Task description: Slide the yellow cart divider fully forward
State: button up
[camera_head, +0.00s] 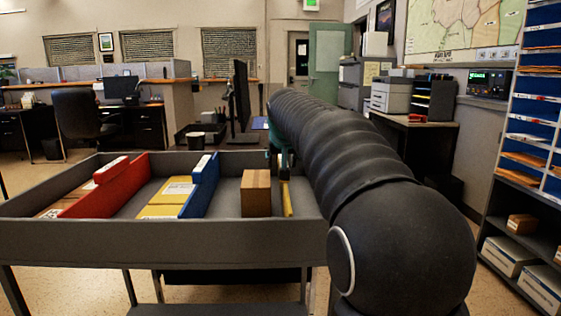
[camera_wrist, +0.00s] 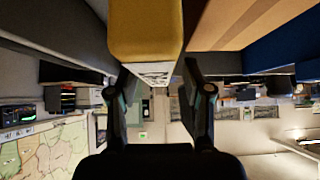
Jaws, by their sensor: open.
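The yellow divider (camera_head: 287,198) shows as a thin strip in the right part of the grey cart (camera_head: 160,240), right of a brown box. My black arm hides the cart's right end. In the wrist view, the yellow divider (camera_wrist: 145,28) comes down from the top edge, with a pale patterned patch at its near end. My gripper (camera_wrist: 155,68) is open, with one finger on each side of that end. I cannot tell whether either finger touches it. In the head view the gripper is mostly hidden behind my arm.
The brown box (camera_head: 256,192) stands just left of the yellow divider. A blue divider (camera_head: 200,185), yellow packets (camera_head: 168,195) and a red divider (camera_head: 105,188) lie farther left. A dark monitor (camera_head: 240,95) stands behind the cart. Shelves (camera_head: 525,150) are at right.

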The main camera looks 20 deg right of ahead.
jog(key=v, duration=1.1)
jog(key=shift+s+a+r, duration=0.25)
